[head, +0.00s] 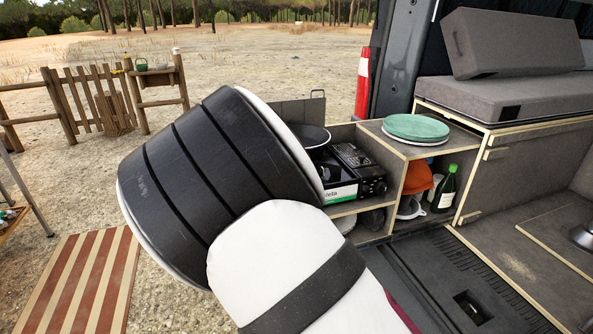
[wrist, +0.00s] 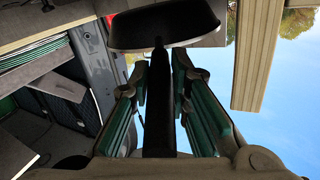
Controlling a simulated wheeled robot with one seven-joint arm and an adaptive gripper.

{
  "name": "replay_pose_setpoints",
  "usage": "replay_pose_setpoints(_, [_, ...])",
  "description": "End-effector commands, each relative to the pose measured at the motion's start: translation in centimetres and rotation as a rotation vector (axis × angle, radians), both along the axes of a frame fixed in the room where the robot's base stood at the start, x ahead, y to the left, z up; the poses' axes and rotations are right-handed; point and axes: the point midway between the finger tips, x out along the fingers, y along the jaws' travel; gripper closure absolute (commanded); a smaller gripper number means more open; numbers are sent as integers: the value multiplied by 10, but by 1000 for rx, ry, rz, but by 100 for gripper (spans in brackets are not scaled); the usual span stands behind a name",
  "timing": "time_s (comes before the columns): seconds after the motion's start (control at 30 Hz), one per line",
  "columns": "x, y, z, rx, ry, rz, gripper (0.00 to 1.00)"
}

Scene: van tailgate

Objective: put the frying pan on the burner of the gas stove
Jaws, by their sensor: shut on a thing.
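The black frying pan (head: 312,137) shows in the head view, partly hidden behind my arm, over the left part of the gas stove (head: 358,168). I cannot tell whether it rests on the stove or hangs just above it. The burner is hidden by the pan and my arm. In the wrist view the pan (wrist: 165,28) is at the top, its dark handle running down the middle. My gripper (wrist: 159,72) is shut on that handle, with a green-padded finger on each side. In the head view my gripper is hidden behind my arm.
The stove stands in an open wooden cabinet with a raised panel (head: 295,109) behind it. Green plates (head: 415,128) lie on the cabinet top to the right. A green bottle (head: 445,189) and an orange item (head: 416,178) stand on the shelf below. A grey cushioned bench (head: 520,97) is farther right.

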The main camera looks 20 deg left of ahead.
Motion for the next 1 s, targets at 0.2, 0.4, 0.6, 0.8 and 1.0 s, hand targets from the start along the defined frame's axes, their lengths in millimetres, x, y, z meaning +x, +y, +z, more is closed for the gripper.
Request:
replay_pose_setpoints(0.2, [0, 0, -28, -3, -3, 1, 100])
replay_pose_setpoints(0.4, [0, 0, -31, 2, -3, 0, 100])
replay_pose_setpoints(0.6, [0, 0, -33, 0, 2, 0, 74])
replay_pose_setpoints(0.8, [-1, 0, -33, 0, 2, 0, 74])
replay_pose_setpoints(1.0, [-21, -3, -33, -1, 3, 0, 74])
